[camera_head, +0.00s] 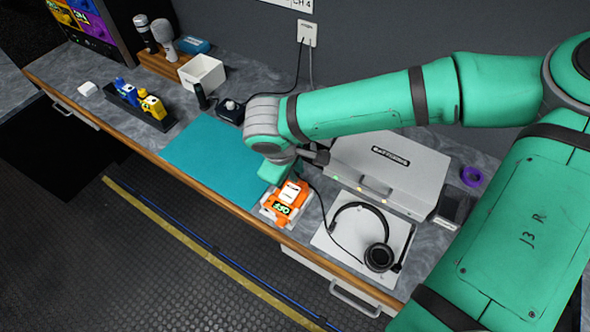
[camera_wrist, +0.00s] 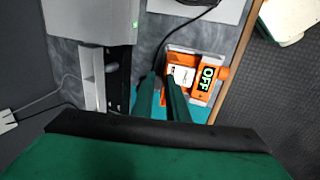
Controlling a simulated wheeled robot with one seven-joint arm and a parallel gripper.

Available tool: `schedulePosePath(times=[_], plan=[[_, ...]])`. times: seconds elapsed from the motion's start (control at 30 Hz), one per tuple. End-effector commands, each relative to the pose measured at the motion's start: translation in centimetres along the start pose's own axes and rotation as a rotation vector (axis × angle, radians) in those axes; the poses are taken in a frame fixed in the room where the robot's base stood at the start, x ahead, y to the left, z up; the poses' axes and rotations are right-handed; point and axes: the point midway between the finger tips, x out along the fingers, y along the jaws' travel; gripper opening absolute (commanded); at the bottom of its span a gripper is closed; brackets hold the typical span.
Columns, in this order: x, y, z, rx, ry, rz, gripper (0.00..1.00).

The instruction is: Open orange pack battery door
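The orange pack (camera_head: 291,203) sits in a light grey cradle (camera_head: 268,214) at the counter's front edge. It has a white-labelled part and a dark screen reading OFF in green. The wrist view shows the orange pack (camera_wrist: 208,76) just beyond my fingers, with the white label (camera_wrist: 183,76) beside the right finger. I cannot tell whether its battery door is open. My gripper (camera_head: 274,173) is above and just behind the pack. In the wrist view my gripper (camera_wrist: 160,80) shows two dark green fingers with a narrow empty gap between them.
A teal mat (camera_head: 212,160) lies left of the pack. A headset (camera_head: 379,256) on a light pad lies right of it, with a grey case (camera_head: 390,168) behind. A black cable runs close to the pack. A black tray (camera_head: 140,107) holds blue and yellow packs.

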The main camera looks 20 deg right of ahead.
Motion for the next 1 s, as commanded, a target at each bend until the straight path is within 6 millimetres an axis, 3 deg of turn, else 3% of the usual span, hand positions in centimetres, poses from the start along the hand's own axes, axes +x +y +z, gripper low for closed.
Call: schedulePosePath(times=[0.37,1.0], plan=[[0.1,0.4,0.0,0.004,0.001,-0.044,0.0],[1.3,3.7,-0.1,0.001,0.002,-0.424,0.0]])
